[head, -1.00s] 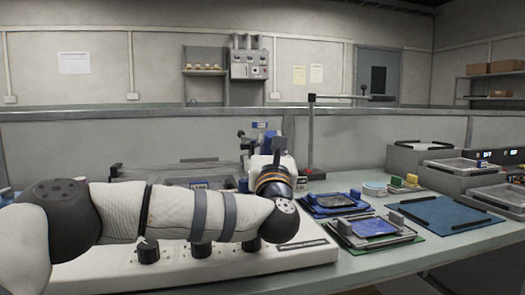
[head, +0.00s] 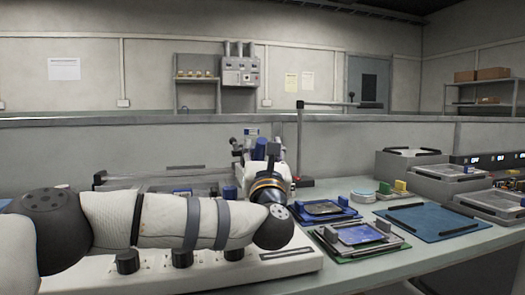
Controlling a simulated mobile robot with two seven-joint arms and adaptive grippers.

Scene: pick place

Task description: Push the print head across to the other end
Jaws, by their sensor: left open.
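A white machine (head: 200,277) with black knobs along its front stands on the bench at the left. At its back right end is a grey assembly with a blue cylinder (head: 260,148), which looks like the print head; its lower part is hidden behind my arm. My left arm crosses in front of the machine and bends away at the wrist. My left gripper (head: 272,155) is beyond the orange-banded wrist, close to the print head. It is open, its fingers mostly hidden; I cannot tell whether it touches the head. My right gripper is out of view.
A dark post with a horizontal arm (head: 300,145) stands just right of the head. Blue-edged trays (head: 350,236), a blue mat (head: 432,222) and small coloured blocks lie to the right. Grey bins (head: 400,165) stand further right. A low partition (head: 400,140) runs behind the bench.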

